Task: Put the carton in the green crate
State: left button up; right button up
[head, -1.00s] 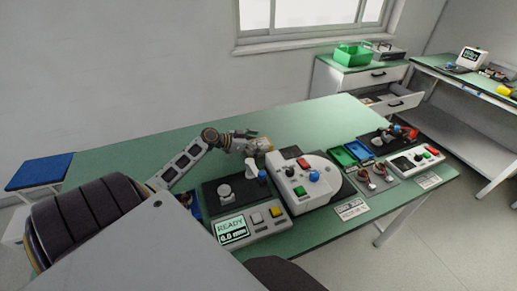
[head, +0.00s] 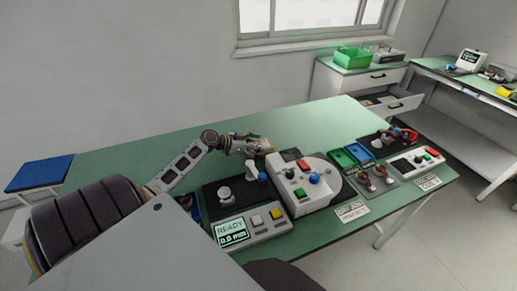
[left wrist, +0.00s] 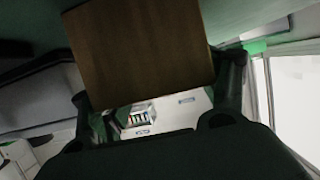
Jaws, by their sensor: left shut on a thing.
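The carton, a plain brown box (left wrist: 140,50), fills the upper middle of the left wrist view between my fingers. In the head view its tan side (head: 265,146) shows only in small part at the end of my left gripper (head: 252,143), near the table's back edge. My left gripper is shut on the carton, with a dark finger along each side. The green crate (head: 352,57) stands on a white cabinet at the back right, well away from the gripper. My right gripper is not in view.
The green table (head: 330,118) is clear behind the devices. A grey test unit with a READY screen (head: 231,232), a white button box (head: 300,185) and blue and green trays (head: 350,154) stand in front. The cabinet's drawer (head: 392,104) is open.

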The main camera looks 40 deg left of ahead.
aim_at(259, 145)
pick_arm(q)
jog(key=shift+r, duration=0.55)
notch_tip(259, 145, up, 8)
jog(key=shift+f, duration=0.15)
jog(key=shift+r, duration=0.6)
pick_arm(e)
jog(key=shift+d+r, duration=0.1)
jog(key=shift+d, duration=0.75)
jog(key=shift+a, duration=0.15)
